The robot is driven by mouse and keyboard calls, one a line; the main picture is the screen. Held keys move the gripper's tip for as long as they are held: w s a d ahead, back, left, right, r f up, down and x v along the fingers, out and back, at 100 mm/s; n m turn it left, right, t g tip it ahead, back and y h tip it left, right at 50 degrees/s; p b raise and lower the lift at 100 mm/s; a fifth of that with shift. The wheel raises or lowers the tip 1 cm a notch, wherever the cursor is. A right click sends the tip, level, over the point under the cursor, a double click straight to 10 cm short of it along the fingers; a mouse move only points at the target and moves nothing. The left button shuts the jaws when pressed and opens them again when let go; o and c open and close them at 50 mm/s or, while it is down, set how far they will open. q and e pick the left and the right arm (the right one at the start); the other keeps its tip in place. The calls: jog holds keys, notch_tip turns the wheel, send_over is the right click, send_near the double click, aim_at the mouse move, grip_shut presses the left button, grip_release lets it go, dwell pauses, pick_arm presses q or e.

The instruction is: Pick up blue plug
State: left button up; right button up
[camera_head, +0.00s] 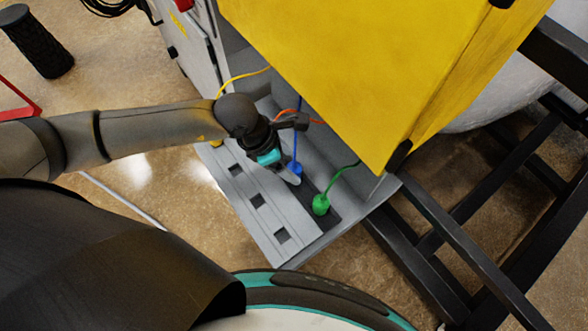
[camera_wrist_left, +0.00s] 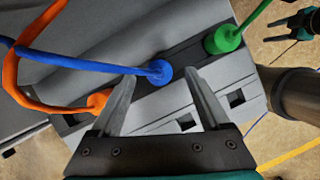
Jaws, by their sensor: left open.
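The blue plug (camera_head: 296,168) sits on a dark strip of the grey panel, with a blue cable rising from it. In the left wrist view the blue plug (camera_wrist_left: 159,72) lies ahead of and between the fingertips of my left gripper (camera_wrist_left: 162,82). This gripper is open and empty, with clear space between its fingers. In the head view my left gripper (camera_head: 290,176) is close beside the blue plug and partly hides it. My right gripper (camera_wrist_left: 300,24) shows small at the top right of the wrist view, its fingers apart; it is away from the plug.
A green plug (camera_head: 320,205) with a green cable sits to the right, and an orange plug (camera_wrist_left: 99,101) to the left. Square sockets (camera_head: 257,200) line the grey panel. A yellow cabinet door (camera_head: 370,70) overhangs the plugs. Black frame bars (camera_head: 450,225) stand at right.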

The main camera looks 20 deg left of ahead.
aim_at(293, 167)
pick_arm(q)
jog(key=shift+x, duration=1.6)
jog(key=shift+c, duration=0.2)
grip_shut()
